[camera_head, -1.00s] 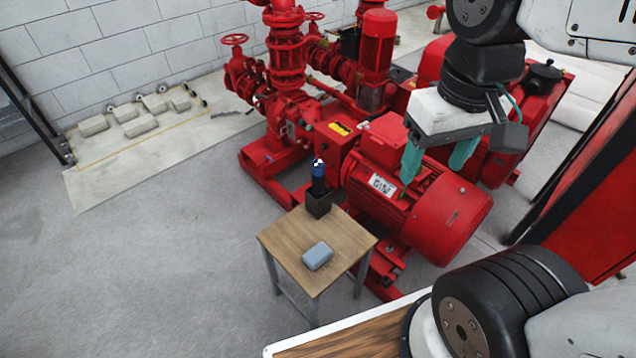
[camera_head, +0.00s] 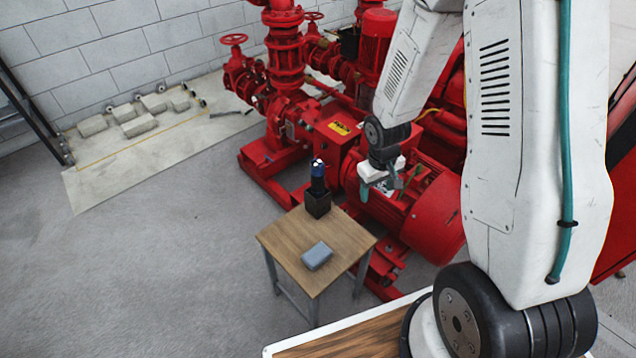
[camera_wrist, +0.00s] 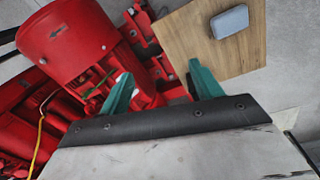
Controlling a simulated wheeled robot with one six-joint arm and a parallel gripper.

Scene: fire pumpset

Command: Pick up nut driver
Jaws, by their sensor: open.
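The nut driver (camera_head: 317,176) stands upright in a small black holder (camera_head: 318,204) at the back corner of a small wooden table (camera_head: 290,243). Its handle is dark with blue, and a light tip shows on top. My gripper (camera_head: 378,193) is open and empty, to the right of the nut driver and apart from it, in front of the red motor. In the wrist view the gripper's (camera_wrist: 162,88) two teal fingers are spread with nothing between them. The wrist view shows part of the table top (camera_wrist: 190,45), but not the nut driver.
A grey-blue box (camera_head: 317,256) lies on the table's front part, also in the wrist view (camera_wrist: 229,21). The red motor (camera_head: 432,215) and pump pipework (camera_head: 287,50) stand close behind and right of the table. Open floor (camera_head: 150,270) lies to the left.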

